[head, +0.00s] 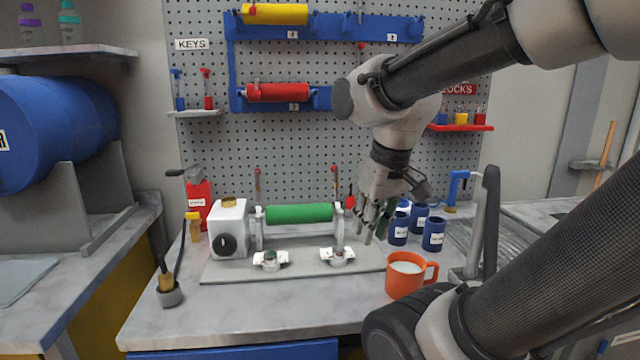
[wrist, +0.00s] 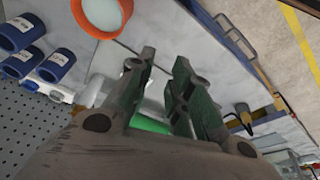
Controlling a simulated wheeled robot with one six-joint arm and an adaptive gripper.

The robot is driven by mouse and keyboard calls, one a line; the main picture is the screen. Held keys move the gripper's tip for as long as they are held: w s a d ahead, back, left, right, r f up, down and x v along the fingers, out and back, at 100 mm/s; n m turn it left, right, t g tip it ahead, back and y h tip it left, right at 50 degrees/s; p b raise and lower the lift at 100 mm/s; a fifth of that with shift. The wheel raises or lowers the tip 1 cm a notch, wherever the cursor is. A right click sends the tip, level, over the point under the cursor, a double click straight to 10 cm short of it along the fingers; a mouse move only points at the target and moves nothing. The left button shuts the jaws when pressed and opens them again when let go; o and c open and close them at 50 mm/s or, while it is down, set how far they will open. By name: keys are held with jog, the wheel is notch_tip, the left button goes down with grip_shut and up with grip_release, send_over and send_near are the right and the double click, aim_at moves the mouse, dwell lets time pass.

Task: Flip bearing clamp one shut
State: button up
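The green roller (head: 300,213) lies level between two end supports on the grey baseplate (head: 230,272) in the head view. An upright red-tipped lever rises by each end, a left lever (head: 257,185) and a right lever (head: 334,182). They look like the bearing clamps' levers standing up, but I cannot tell which is number one. My gripper (head: 375,238) hangs fingers down, right of the roller's right end and apart from it. Its fingers are parted and empty in the wrist view (wrist: 163,62). Part of the green roller (wrist: 150,125) shows behind them.
An orange mug (head: 405,273) stands in front of my gripper, with several blue cups (head: 433,235) to its right. A white box with a black knob (head: 228,228) stands left of the roller. Two small white brackets (head: 270,260) (head: 337,257) sit in front. A pegboard (head: 330,140) closes the back.

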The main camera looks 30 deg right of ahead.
jog(key=shift+m+g, duration=0.6)
jog(key=w+d+r, duration=0.1)
jog(key=w, duration=0.3)
jog(key=w+d+r, duration=0.1)
jog(key=w+d, duration=0.1)
jog(key=w, duration=0.3)
jog(key=w+d+r, duration=0.1)
jog(key=w, duration=0.3)
jog(key=shift+w+d+r, duration=0.1)
jog(key=shift+w+d, duration=0.1)
jog(key=shift+d, duration=0.05)
grip_shut()
notch_tip(320, 180, up, 3)
jog(key=m, duration=0.2)
send_over(334, 167)
jog(key=shift+d, duration=0.1)
notch_tip(334, 167, up, 6)
jog(key=w+d, duration=0.1)
jog(key=w, duration=0.1)
jog(key=shift+w+m, duration=0.3)
jog(key=shift+m, duration=0.1)
notch_tip(334, 167, down, 10)
jog(key=w, duration=0.1)
jog(key=shift+w+d+r, duration=0.15)
jog(key=shift+w+d, duration=0.1)
jog(key=shift+d, duration=0.05)
jog(key=shift+s+r+h, duration=0.1)
jog(key=shift+h, duration=0.2)
